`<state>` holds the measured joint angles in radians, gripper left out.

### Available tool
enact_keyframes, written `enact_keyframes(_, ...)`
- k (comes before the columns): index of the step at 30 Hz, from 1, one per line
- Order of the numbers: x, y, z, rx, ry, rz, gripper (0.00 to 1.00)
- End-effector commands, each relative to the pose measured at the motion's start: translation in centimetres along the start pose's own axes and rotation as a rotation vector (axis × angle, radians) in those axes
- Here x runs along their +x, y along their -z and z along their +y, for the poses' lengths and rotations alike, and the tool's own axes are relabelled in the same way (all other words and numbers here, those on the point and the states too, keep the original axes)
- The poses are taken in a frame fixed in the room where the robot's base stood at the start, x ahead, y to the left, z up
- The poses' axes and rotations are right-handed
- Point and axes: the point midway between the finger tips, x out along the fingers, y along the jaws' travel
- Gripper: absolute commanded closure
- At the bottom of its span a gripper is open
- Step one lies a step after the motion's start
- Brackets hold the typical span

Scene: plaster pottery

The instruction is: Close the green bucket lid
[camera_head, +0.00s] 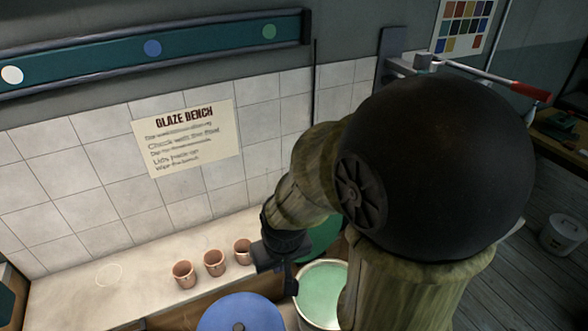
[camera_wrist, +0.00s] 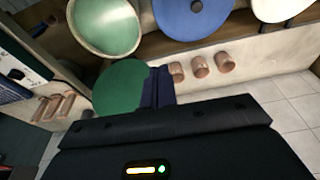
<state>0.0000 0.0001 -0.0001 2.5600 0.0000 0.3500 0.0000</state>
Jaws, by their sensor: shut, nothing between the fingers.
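The green bucket (camera_head: 322,292) stands open in the head view, pale green inside with a light rim. Its darker green lid (camera_head: 322,236) is raised behind it, partly hidden by my arm. In the wrist view the open bucket (camera_wrist: 103,24) is at the top and the round lid (camera_wrist: 120,86) is below it, standing apart from the bucket's mouth. My gripper (camera_head: 290,280) is shut and empty, just left of the bucket and lid. In the wrist view its fingers (camera_wrist: 158,84) overlap the lid's right edge; I cannot tell whether they touch it.
A blue lid (camera_head: 240,313) is left of the green bucket. Several terracotta cups (camera_head: 214,262) stand on the bench (camera_head: 110,300) behind. A tiled wall with a Glaze Bench sign (camera_head: 187,137) rises behind. A white lid (camera_wrist: 280,8) shows in the wrist view.

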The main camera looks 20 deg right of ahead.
Motion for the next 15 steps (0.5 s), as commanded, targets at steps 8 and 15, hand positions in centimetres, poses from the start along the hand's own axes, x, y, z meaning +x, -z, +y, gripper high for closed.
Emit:
enact_keyframes(8,-0.1,0.3,0.1,0.000,-0.001,0.001,1.00)
enact_keyframes(15,-1.0,6.2,1.7,-0.011,-0.008,0.015,1.00)
